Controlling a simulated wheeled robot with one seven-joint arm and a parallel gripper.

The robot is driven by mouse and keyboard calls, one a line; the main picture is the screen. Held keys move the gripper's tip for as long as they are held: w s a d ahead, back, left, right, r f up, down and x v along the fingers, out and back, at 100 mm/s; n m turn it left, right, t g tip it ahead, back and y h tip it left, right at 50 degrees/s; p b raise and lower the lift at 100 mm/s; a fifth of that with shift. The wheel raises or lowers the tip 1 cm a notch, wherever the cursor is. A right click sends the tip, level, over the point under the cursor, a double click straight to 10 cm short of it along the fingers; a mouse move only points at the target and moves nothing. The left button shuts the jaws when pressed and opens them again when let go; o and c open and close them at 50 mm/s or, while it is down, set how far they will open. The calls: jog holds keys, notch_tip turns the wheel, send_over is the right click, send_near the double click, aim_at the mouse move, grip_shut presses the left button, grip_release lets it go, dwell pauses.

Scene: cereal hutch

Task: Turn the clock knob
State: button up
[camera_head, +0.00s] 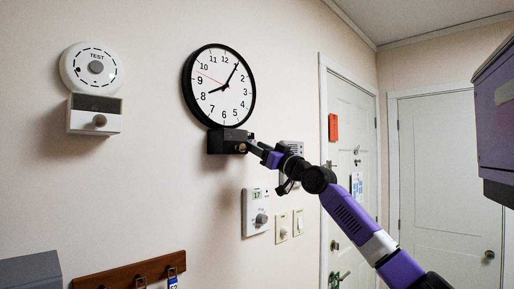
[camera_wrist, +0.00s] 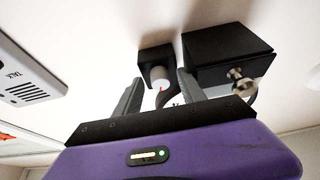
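The round wall clock (camera_head: 219,86) has a black rim and hangs above a black box (camera_head: 222,141) with a small knob on its front. My gripper (camera_head: 252,147) is at the right end of this box and covers part of it. In the wrist view, my gripper (camera_wrist: 160,76) is open. A pale round knob with a red mark (camera_wrist: 159,82) shows between its fingers, on a small black box (camera_wrist: 155,54). I see gaps beside the knob; contact is not visible. A larger black box (camera_wrist: 225,48) with a metal knob (camera_wrist: 240,80) is to the right.
An intercom marked TALK (camera_wrist: 28,82) is left in the wrist view. A thermostat (camera_head: 256,211) and switches (camera_head: 290,225) are lower on the wall. A round TEST device (camera_head: 91,67) is at left, above a white box (camera_head: 95,114). Doors are at right.

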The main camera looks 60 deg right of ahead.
grip_shut()
jog(key=shift+m+h+p, duration=0.35)
jog(key=shift+m+h, duration=0.05)
jog(key=shift+m, duration=0.1)
jog(key=shift+a+r+m+g+h+p, duration=0.1)
jog(key=shift+m+g+h+p, duration=0.55)
jog(key=shift+m+p, duration=0.9)
jog(key=shift+a+m+g+h+p, duration=0.15)
jog(key=shift+m+g+h+p, duration=0.5)
jog(key=shift+m, duration=1.6)
jog(key=shift+a+r+m+g+h+p, duration=0.1)
jog(key=shift+m+g+h+p, duration=0.3)
jog(key=shift+m+h+p, duration=1.1)
jog(key=shift+m+y, duration=0.4)
jog(key=shift+m, duration=0.2)
jog(key=shift+o, duration=0.5)
grip_release()
jog(key=shift+f, duration=0.1)
